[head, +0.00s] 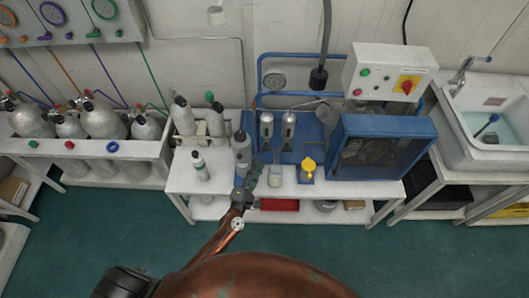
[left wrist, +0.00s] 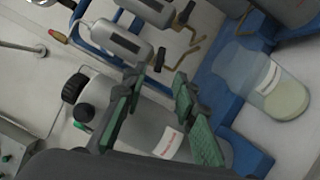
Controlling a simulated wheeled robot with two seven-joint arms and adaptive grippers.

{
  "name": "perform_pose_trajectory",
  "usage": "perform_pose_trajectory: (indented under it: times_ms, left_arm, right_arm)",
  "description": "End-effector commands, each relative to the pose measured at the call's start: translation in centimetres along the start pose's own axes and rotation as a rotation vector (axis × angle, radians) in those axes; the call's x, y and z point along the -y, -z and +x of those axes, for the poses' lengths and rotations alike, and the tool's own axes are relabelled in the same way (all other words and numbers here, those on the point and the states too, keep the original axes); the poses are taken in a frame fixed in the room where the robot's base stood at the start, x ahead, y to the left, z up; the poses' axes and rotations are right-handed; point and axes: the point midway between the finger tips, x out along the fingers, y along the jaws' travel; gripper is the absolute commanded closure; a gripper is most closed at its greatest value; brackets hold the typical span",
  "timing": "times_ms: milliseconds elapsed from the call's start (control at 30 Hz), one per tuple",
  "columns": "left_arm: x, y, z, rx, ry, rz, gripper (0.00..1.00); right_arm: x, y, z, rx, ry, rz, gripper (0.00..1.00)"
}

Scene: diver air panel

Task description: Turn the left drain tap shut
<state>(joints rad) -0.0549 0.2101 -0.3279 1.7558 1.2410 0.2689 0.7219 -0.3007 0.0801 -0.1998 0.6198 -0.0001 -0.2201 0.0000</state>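Two silver separators hang side by side on the blue panel, the left separator (head: 266,126) and the right one (head: 289,123). In the left wrist view the left separator (left wrist: 114,43) ends in a black left drain tap (left wrist: 159,60) with a bent brass outlet (left wrist: 188,52). The right separator's tap (left wrist: 184,13) is farther up. My left gripper (head: 254,168) is in front of the panel; in the left wrist view its fingers (left wrist: 158,75) are apart, with the left tap just beyond the tips, contact unclear. In the head view the tap is too small to make out. My right gripper is not in view.
A grey cylinder (head: 241,150) stands close to the left gripper; it also shows behind the fingers in the left wrist view (left wrist: 150,128). A glass jar (head: 275,177) with pale liquid (left wrist: 284,98) stands beside the gripper. A yellow-topped item (head: 308,165) and blue compressor box (head: 384,147) are to the right.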

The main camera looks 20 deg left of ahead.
Motion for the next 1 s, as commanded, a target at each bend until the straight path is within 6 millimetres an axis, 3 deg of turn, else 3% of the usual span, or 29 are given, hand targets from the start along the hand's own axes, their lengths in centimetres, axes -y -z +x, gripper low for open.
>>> perform_pose_trajectory:
  times_ms: [500,867,1000]
  left_arm:
    - [-0.1,0.0,6.9,0.0,-0.002,0.002,0.74]
    - [-0.1,0.0,7.5,0.0,0.0,0.002,0.74]
    - [-0.1,0.0,7.5,0.0,0.0,0.002,0.82]
  right_arm:
    - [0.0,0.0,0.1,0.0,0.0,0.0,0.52]
    - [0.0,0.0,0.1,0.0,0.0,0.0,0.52]
    - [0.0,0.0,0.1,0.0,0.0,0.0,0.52]
